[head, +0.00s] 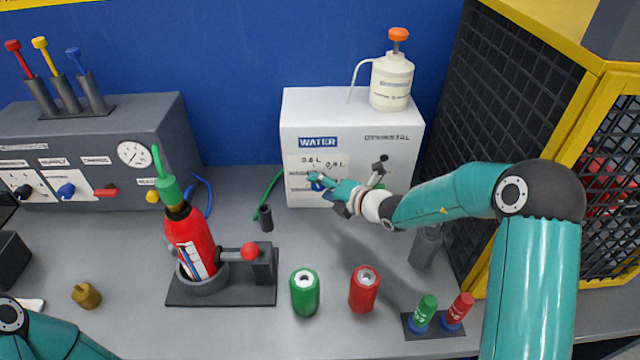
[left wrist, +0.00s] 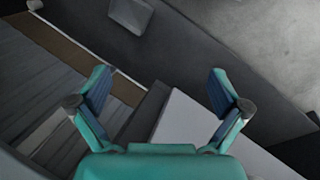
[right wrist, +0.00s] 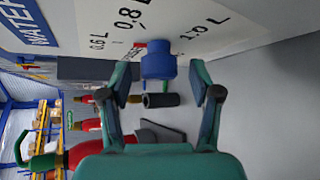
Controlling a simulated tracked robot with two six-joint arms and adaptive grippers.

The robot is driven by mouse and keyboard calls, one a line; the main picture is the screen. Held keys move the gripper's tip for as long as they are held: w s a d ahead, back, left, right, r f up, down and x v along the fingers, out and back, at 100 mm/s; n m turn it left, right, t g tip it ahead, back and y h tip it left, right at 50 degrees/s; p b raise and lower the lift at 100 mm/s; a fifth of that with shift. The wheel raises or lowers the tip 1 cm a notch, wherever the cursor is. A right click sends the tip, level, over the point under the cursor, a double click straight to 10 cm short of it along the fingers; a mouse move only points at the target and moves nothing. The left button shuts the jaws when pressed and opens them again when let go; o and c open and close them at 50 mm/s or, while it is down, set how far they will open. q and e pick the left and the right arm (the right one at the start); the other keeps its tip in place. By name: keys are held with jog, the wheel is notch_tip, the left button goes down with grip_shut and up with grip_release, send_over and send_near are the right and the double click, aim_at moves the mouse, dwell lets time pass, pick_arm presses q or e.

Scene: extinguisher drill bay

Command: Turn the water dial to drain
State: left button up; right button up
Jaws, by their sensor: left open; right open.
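The water dial is a blue knob (head: 317,185) on the front of a white box (head: 350,110) marked WATER. In the right wrist view the blue dial (right wrist: 158,64) shows large, with volume marks such as 0.6 L around it and a small red mark beside it. I cannot read a drain mark. My right gripper (right wrist: 165,92) is open in front of the dial, with the knob just beyond and between its fingertips; contact is not clear. In the head view this gripper (head: 327,184) partly covers the dial. My left gripper (left wrist: 160,88) is open and empty, away from the box.
A white pump bottle (head: 391,82) stands on the box. A red extinguisher (head: 190,243) stands in a holder on the bench. Green (head: 304,293) and red (head: 364,290) cylinders stand in front. A grey panel (head: 100,150) is at left, a mesh cage (head: 520,100) at right.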

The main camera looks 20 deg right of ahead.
jog(key=shift+w+a+f, duration=0.25)
jog(key=shift+w, duration=0.2)
